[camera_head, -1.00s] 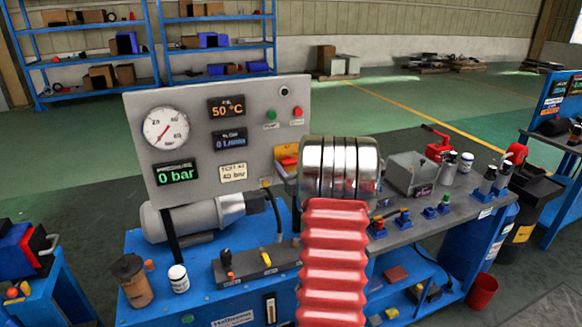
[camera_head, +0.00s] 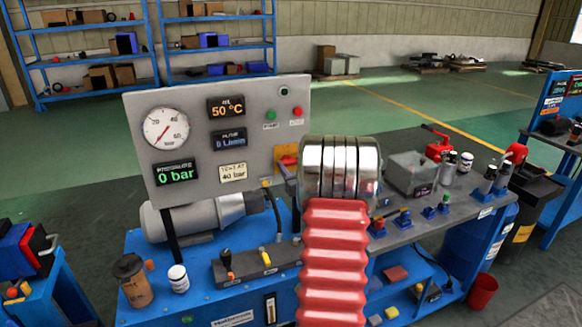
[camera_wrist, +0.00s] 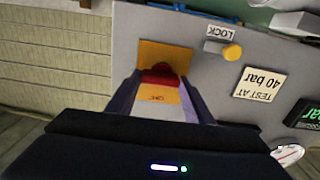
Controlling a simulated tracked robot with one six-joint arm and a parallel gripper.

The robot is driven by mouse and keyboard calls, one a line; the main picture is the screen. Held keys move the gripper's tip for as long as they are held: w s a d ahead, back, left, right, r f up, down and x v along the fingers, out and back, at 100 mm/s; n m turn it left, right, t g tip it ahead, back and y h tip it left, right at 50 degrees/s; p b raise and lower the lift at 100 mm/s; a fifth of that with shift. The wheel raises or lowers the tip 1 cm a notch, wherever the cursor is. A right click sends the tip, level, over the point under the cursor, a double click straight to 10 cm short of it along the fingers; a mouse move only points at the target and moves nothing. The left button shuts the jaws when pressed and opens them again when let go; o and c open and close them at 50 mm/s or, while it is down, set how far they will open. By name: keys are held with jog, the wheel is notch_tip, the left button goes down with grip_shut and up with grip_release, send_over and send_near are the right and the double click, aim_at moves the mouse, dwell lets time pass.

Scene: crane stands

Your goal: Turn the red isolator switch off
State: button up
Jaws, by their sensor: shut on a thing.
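The red isolator switch (camera_wrist: 160,74) sits on a yellow plate (camera_wrist: 158,50) on the grey panel in the wrist view. The fingers of my gripper (camera_wrist: 160,84) stand on both sides of its red handle and are shut on it. Small lettering on the yellow plate between the fingers is too blurred to read surely. In the head view the yellow plate (camera_head: 286,150) shows at the panel's right edge, beside my silver and red arm. My arm hides most of the gripper there.
A yellow knob (camera_wrist: 232,52) by a LOCK label is beside the switch. The grey panel (camera_head: 200,130) carries a gauge (camera_head: 166,128) and displays reading 0 bar and 50 °C.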

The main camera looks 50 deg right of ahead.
jog(key=shift+w+a+n, duration=0.1)
jog(key=shift+w+n, duration=0.05)
jog(key=shift+n, duration=0.25)
jog(key=n, duration=0.3)
jog(key=shift+a+n, duration=0.1)
jog(key=shift+n, duration=0.2)
jog(key=n, duration=0.4)
jog(key=shift+w+a+n, duration=0.1)
jog(key=shift+n, duration=0.2)
jog(key=n, duration=0.4)
jog(key=shift+w+a+n, duration=0.1)
jog(key=shift+n, duration=0.2)
jog(key=n, duration=0.4)
jog(key=shift+f, duration=0.15)
jog(key=shift+a, duration=0.1)
jog(key=o, duration=1.1)
jog(key=shift+c, duration=0.2)
